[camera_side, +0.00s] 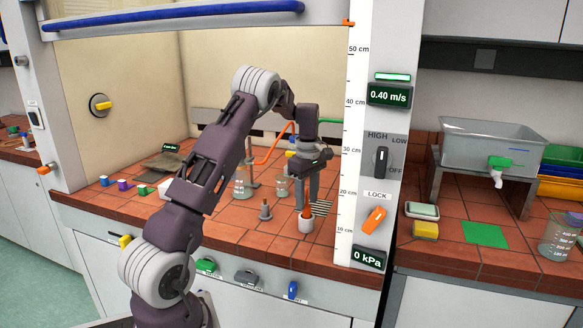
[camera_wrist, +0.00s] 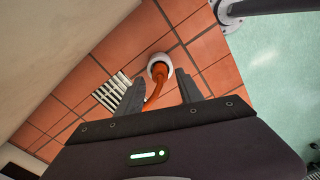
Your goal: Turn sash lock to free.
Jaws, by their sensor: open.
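The sash lock is an orange knob (camera_side: 374,220) under a LOCK label on the hood's right post in the side view. Its grip is tilted, upper end to the right. My gripper (camera_side: 308,204) is inside the hood, left of the post and apart from the knob, pointing down. It is open, with its fingertips over and near a white cup (camera_side: 306,226) that has an orange part in it. In the wrist view the fingers (camera_wrist: 160,88) are spread, with the white cup (camera_wrist: 152,57) and an orange hose between and beyond them. The knob is not seen there.
A black selector knob (camera_side: 381,162) marked HIGH, LOW and OFF sits above the lock. A 0 kPa display (camera_side: 368,257) is below it. Glass flasks (camera_side: 242,182) stand on the tiled bench behind the cup. The raised sash has a blue handle bar (camera_side: 180,15).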

